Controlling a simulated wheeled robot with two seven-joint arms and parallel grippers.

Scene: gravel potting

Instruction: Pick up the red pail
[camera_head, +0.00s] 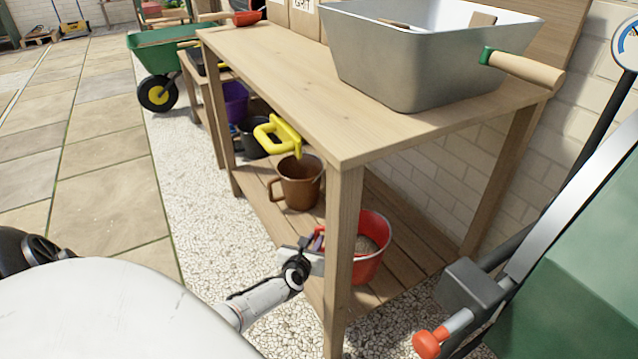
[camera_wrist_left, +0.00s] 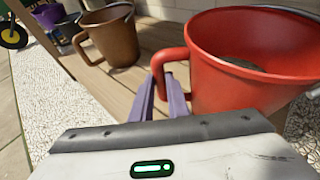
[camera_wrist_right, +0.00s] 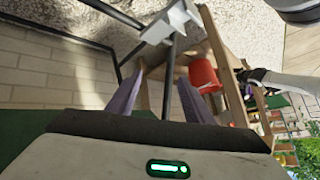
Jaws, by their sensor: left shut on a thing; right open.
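The red pail (camera_head: 372,265) stands on the lower slatted shelf of the wooden bench, behind the front leg in the head view, and holds some greyish-brown material. My left gripper (camera_head: 316,240) reaches in from the left, and its purple fingers are shut on the pail's side handle. The left wrist view shows the pail (camera_wrist_left: 245,60) upright, with its handle (camera_wrist_left: 168,72) at the fingers (camera_wrist_left: 168,98). The pail also shows in the right wrist view (camera_wrist_right: 203,74). My right gripper (camera_wrist_right: 157,98) is open, with nothing between its fingers.
The bench leg (camera_head: 343,260) stands close beside my left gripper. A brown pail (camera_head: 298,185) and a black pot (camera_head: 255,140) sit farther along the shelf. A metal tub (camera_head: 410,60) stands on top.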

